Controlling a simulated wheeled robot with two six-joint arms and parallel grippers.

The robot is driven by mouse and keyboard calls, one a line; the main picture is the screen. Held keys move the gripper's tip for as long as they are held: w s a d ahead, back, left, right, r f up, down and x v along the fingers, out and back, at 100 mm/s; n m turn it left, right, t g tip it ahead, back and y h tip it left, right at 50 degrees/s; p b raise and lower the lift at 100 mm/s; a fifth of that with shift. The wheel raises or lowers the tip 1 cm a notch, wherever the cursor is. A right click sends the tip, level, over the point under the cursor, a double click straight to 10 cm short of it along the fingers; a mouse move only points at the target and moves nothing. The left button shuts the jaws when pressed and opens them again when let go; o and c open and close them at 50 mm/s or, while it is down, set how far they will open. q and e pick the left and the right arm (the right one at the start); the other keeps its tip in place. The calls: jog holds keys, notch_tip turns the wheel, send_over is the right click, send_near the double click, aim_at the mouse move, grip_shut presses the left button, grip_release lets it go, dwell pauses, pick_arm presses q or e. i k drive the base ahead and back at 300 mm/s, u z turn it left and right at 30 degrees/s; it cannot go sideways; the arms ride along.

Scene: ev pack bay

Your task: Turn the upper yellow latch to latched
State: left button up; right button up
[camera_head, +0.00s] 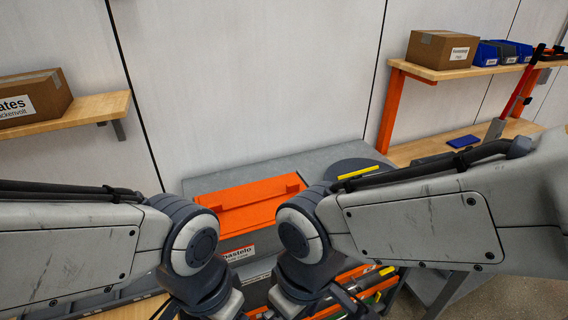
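A yellow bar (358,172) lies across the top of a dark round part (345,166) on the grey bench, right of the orange box. I cannot tell whether this is the upper yellow latch or which position it is in. A smaller yellow piece (387,270) shows lower down, near the ends of some rods, partly hidden by my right arm. Both of my arms reach in from the sides, with their joints bent down in front of the bench. Neither gripper's fingertips are visible.
Wooden shelves hold a carton (33,97) at left and a carton (441,49) with blue bins (487,54) at right. A blue item (463,141) lies on the lower right shelf.

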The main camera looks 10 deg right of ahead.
aim_at(388, 269)
jog(key=u, duration=0.05)
jog(key=k, duration=0.6)
jog(key=z, duration=0.85)
jog(key=i, duration=0.95)
jog(key=u, duration=1.25)
jog(key=k, duration=0.75)
jog(key=z, duration=1.1)
jog(key=i, duration=0.4)
jog(key=z, duration=0.05)
